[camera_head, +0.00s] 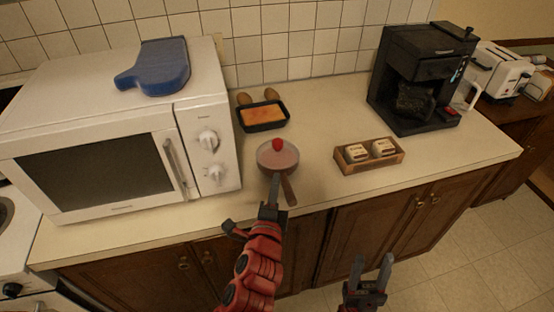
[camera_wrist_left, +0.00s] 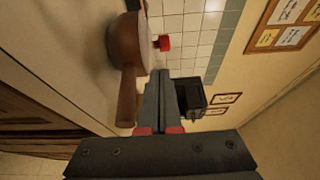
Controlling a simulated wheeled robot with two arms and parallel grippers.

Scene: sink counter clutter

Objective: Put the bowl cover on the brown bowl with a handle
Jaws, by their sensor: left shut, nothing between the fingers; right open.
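The brown bowl with a handle (camera_head: 265,168) stands on the counter right of the microwave; its handle (camera_head: 288,190) points toward the front edge. The pale, see-through bowl cover (camera_head: 290,156) with a red knob lies over the bowl's top and looks seated on its rim. In the left wrist view the bowl (camera_wrist_left: 126,45) appears sideways, with the red knob (camera_wrist_left: 163,43) of its cover beyond the rim. My left gripper (camera_head: 273,185) is shut and empty, beside the handle and close to the bowl's front. My right gripper (camera_head: 374,270) is open and empty, in front of the counter.
A microwave (camera_head: 100,165) with a blue board (camera_head: 160,68) on top stands left. A black dish (camera_head: 264,118) with orange food sits behind the bowl. A wooden tray (camera_head: 371,167) with small containers and a black coffee machine (camera_head: 415,85) stand right. Some counter between is clear.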

